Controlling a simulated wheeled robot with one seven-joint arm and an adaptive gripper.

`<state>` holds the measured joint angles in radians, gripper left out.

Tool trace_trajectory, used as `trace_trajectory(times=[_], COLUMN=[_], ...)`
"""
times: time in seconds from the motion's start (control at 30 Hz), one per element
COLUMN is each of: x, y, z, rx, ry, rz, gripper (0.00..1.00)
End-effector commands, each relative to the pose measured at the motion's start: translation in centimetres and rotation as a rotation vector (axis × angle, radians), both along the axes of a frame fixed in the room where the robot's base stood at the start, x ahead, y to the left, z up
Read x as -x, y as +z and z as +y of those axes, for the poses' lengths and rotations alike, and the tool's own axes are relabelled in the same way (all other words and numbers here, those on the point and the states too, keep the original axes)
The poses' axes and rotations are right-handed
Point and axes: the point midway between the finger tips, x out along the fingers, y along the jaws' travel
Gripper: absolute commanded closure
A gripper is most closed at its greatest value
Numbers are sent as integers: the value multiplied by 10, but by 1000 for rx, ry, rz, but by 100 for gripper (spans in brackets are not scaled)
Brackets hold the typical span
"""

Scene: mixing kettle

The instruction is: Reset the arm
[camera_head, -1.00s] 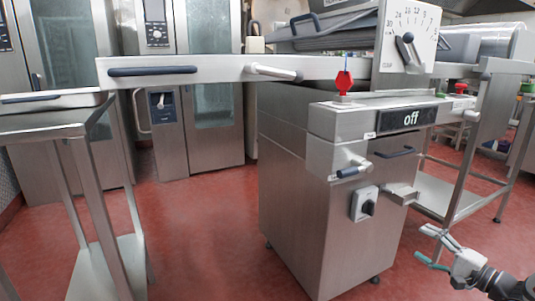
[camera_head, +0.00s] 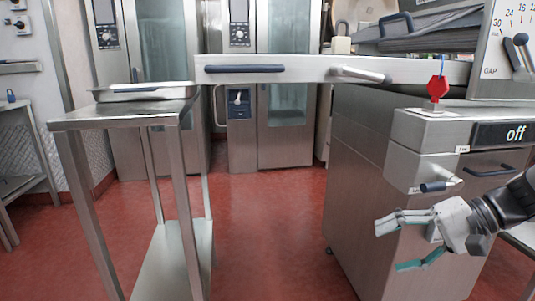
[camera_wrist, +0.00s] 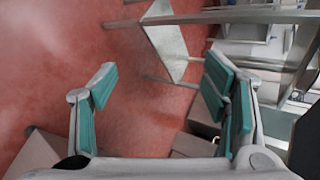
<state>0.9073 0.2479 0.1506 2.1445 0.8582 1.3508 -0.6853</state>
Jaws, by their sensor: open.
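My gripper (camera_head: 405,243) is at the lower right of the head view, in front of the mixing kettle's steel cabinet (camera_head: 365,185). Its fingers point left and are spread apart with nothing between them. In the wrist view my gripper (camera_wrist: 160,100) also shows open, its teal pads facing each other over bare red floor. My arm enters from the right edge and hides part of the cabinet front.
A steel table (camera_head: 120,112) with a shallow tray (camera_head: 145,91) stands at the left. The kettle's long panel (camera_head: 290,68) reaches left at upper height. Steel ovens (camera_head: 170,80) line the back. Red floor (camera_head: 265,230) between table and cabinet is clear.

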Motion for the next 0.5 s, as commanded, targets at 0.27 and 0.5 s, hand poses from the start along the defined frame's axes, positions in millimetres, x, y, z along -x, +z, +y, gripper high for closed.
trace_trajectory(times=[0.27, 0.5], x=[80, 158], y=[27, 35], z=[91, 121], rx=[279, 550], ry=[263, 398], rz=[146, 199], gripper=[32, 32])
